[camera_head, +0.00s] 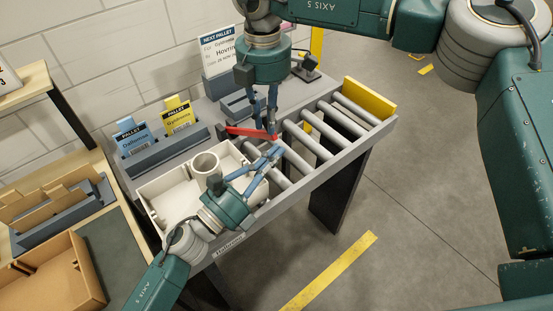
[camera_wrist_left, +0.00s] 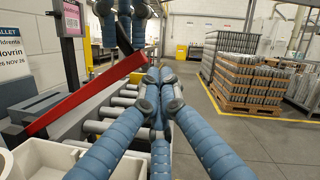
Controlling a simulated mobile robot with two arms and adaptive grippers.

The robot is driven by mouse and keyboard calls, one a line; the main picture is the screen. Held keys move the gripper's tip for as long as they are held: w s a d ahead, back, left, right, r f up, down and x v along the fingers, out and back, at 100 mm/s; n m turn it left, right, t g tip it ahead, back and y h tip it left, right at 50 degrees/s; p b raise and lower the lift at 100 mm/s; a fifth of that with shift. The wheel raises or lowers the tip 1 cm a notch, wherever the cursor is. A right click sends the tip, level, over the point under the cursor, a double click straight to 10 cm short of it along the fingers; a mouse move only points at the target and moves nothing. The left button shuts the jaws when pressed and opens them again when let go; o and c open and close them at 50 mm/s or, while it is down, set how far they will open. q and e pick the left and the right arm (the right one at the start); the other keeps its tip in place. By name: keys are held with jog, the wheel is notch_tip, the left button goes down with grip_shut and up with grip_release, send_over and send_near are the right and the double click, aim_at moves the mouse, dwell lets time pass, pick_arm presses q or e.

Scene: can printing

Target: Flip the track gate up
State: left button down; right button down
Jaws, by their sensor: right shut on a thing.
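The red track gate (camera_head: 246,131) is a long bar at the tray end of the roller track (camera_head: 335,130). In the left wrist view the gate (camera_wrist_left: 85,95) slopes upward to the right, above the rollers. My right gripper (camera_head: 271,130) comes down from above and is shut on the gate near its right end. In the left wrist view its fingers (camera_wrist_left: 124,30) hide part of that end. My left gripper (camera_head: 278,151) is just below, beside the gate, over the rollers. Its fingertips (camera_wrist_left: 159,77) are together with nothing between them.
A white tray (camera_head: 160,204) with a round cup (camera_head: 205,164) stands left of the rollers, partly under my left arm. Blue (camera_head: 132,137) and yellow (camera_head: 178,115) pallet cards stand behind it. A yellow stop (camera_head: 369,98) closes the track's far end.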

jog(key=shift+w+a+f, duration=0.15)
jog(key=shift+w+a, duration=0.05)
